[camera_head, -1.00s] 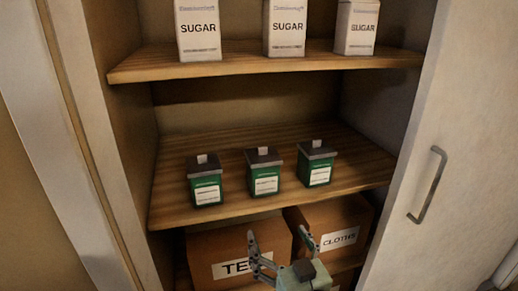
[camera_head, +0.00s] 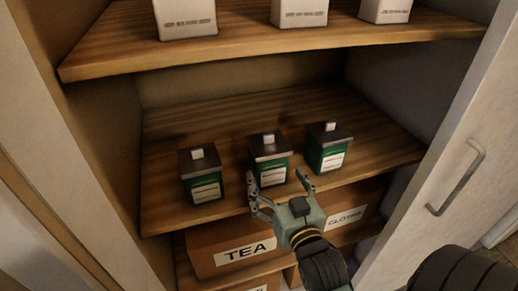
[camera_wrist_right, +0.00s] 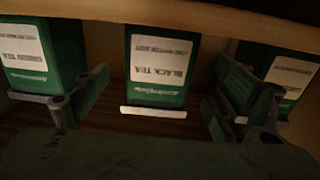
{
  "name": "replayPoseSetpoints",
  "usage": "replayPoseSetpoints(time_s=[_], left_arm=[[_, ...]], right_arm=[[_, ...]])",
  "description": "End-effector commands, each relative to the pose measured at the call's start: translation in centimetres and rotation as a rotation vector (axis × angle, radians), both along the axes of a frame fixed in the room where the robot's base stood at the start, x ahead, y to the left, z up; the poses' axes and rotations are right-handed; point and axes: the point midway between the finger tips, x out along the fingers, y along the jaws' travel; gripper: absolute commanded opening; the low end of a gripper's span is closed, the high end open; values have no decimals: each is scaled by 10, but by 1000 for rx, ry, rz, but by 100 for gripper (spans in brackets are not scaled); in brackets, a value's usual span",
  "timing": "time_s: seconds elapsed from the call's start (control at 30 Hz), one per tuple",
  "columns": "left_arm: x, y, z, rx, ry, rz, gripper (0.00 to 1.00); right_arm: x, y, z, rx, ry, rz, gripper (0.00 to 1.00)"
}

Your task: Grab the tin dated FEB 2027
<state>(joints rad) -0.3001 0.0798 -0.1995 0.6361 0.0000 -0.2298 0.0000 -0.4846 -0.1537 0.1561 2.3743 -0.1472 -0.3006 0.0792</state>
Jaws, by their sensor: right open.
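Three green tins with dark lids and white labels stand in a row on the middle shelf: a left tin (camera_head: 203,178), a middle tin (camera_head: 270,160) and a right tin (camera_head: 328,149). Their dates are too small to read, so I cannot tell which is FEB 2027. My right gripper (camera_head: 278,183) is open and empty, in front of the middle tin. In the right wrist view the middle tin (camera_wrist_right: 158,62) appears upside down between the open fingers, its label reading BLACK TEA. Parts of the neighbouring tins show at either side. My left gripper is out of view.
The middle shelf (camera_head: 160,215) has bare wood around the tins. The upper shelf (camera_head: 240,52) holds white cartons. Below are a TEA box (camera_head: 205,262) and a CLOTHS box (camera_head: 372,195). A white door with a handle (camera_head: 455,180) stands open at right.

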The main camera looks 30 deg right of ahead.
Motion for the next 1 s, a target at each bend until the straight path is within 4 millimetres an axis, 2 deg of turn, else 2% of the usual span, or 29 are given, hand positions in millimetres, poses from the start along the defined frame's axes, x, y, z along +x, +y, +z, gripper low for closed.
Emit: replayPoseSetpoints(time_s=[0.07, 0.37, 0.53, 0.7, 0.97, 1.0], left_arm=[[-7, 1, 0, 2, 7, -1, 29], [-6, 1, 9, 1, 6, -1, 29], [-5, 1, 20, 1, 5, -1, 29], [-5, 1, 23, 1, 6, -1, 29], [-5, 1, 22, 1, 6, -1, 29], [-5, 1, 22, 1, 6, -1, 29]], right_arm=[[2, 0, 0, 0, 0, 0, 88], [30, -8, 3, -1, -1, 1, 88], [54, -16, 9, -1, -2, 0, 88], [72, -21, 6, 1, -1, 0, 88], [75, -21, 4, 0, 1, 0, 88], [75, -21, 4, 0, 0, 0, 86]])
